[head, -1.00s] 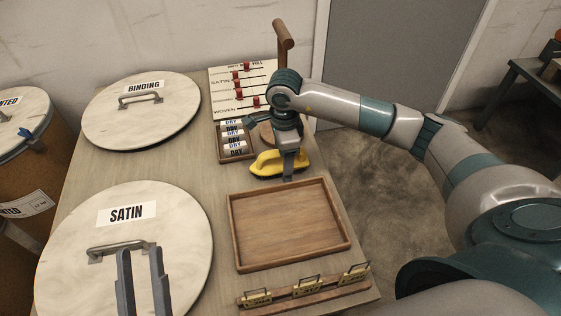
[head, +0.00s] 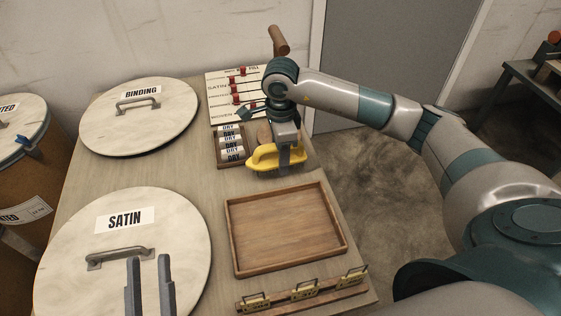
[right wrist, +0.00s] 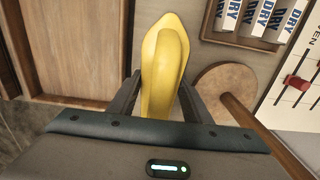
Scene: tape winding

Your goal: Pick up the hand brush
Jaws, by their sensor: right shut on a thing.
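The yellow hand brush (head: 262,158) is at the right side of the table, between the wooden tray and the label rack. Its long yellow grip (right wrist: 165,65) runs between the fingers of my right gripper (right wrist: 157,92) in the right wrist view. My right gripper (head: 284,166) is shut on it from above. The brush's underside is hidden, and I cannot tell how far it is off the table. My left gripper (head: 148,258) is open and empty over the front of the SATIN lid.
An empty wooden tray (head: 288,232) lies in front of the brush. A rack of DRY labels (head: 230,147) and a red-knobbed board (head: 222,88) stand behind. A round wooden disc with a rod (right wrist: 225,88) is beside the brush. BINDING (head: 140,125) and SATIN (head: 180,235) lids cover the left.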

